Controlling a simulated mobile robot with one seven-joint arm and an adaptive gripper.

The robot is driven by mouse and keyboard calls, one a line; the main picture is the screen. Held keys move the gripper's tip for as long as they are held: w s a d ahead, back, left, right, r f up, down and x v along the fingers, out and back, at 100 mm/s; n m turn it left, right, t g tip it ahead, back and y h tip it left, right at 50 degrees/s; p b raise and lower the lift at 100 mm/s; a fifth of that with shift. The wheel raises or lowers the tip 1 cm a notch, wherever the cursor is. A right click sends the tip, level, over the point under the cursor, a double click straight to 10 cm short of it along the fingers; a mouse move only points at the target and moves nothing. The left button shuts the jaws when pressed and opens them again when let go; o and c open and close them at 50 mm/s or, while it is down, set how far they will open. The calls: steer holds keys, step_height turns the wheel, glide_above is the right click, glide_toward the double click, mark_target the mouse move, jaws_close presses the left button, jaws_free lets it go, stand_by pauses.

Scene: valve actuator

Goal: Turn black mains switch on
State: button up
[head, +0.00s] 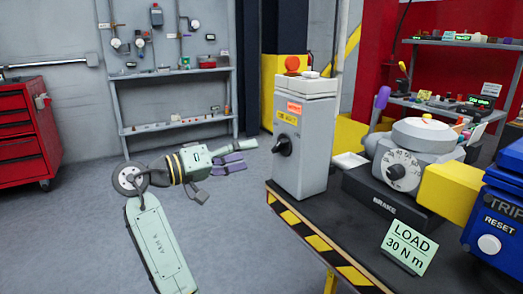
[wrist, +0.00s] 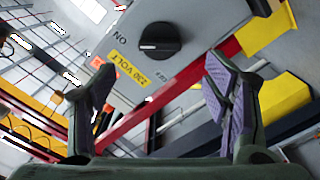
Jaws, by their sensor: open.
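The black mains switch (head: 283,145) is a round knob on the front face of an upright grey box (head: 306,140). In the wrist view the black knob (wrist: 160,40) has a raised grip bar lying roughly level in the picture. An "ON" mark (wrist: 121,38) sits upside down to its left, and other small lettering below is hard to read. My gripper (head: 247,156) is left of the box, pointing toward the knob, apart from it. In the wrist view my gripper (wrist: 165,72) is open and empty, its purple-padded fingers on either side below the knob.
The box stands on a dark bench with a striped edge (head: 318,243). Right of it are a brake unit (head: 398,170), a LOAD sign (head: 408,246) and a blue reset box (head: 495,220). A red cabinet (head: 22,130) is far left. Open floor lies left of the bench.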

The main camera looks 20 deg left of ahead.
steer(key=shift+v, duration=1.8)
